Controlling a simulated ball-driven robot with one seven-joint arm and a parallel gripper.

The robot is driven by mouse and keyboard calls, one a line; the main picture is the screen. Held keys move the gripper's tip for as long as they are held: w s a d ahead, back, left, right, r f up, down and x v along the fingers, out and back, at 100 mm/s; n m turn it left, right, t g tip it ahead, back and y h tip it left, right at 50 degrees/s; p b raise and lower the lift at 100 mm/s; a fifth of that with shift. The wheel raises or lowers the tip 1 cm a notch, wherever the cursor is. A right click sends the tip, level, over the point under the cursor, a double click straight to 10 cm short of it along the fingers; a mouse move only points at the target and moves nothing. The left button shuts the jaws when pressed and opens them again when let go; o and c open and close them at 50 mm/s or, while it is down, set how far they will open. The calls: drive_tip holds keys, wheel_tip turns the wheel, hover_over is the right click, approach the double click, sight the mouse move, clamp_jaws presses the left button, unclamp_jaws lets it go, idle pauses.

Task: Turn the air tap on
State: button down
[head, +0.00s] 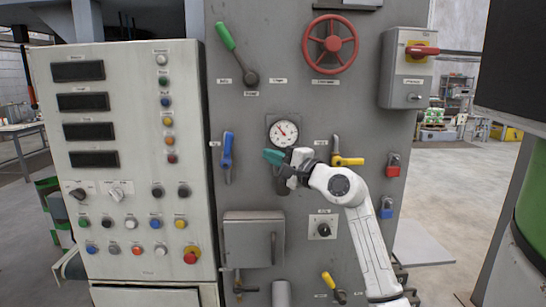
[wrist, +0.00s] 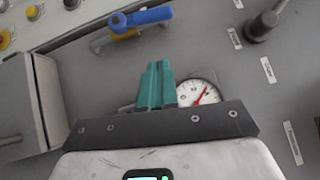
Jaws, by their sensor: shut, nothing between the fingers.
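A tap with a blue lever (head: 227,150) is on the grey panel, left of the round gauge. Its lever stands upright in the head view. In the wrist view the blue lever (wrist: 148,17) with a yellow part beneath it is near the top. A second tap with a yellow lever (head: 347,161) is right of the gauge, its lever lying sideways. The labels are too small to read, so I cannot tell which is the air tap. My gripper (head: 272,157) has teal fingers, shut and empty, just below the gauge and right of the blue lever. The fingers also show in the wrist view (wrist: 155,85).
The pressure gauge (head: 284,132) is close above my gripper. A grey box (head: 250,238) juts out below left. A red handwheel (head: 331,44), a green lever (head: 225,36) and a red-handled switch (head: 421,51) are higher up. A button cabinet (head: 125,130) stands at left.

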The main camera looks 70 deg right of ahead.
drive_tip(key=p, duration=0.1)
approach(242, 147)
wheel_tip(242, 147, up, 3)
drive_tip(key=w+a, duration=0.1)
drive_tip(key=w, duration=0.1)
drive_tip(key=shift+w+a+r+p, duration=0.1)
drive_tip(key=shift+w+a+p, duration=0.2)
drive_tip(key=shift+w, duration=0.3)
drive_tip(key=shift+w+a+p, duration=0.2)
drive_tip(key=shift+w+p, duration=0.1)
drive_tip(key=shift+w, duration=0.3)
drive_tip(key=shift+w+a+r+p, duration=0.1)
drive_tip(key=shift+w+a+p, duration=0.2)
drive_tip(key=shift+w, duration=0.3)
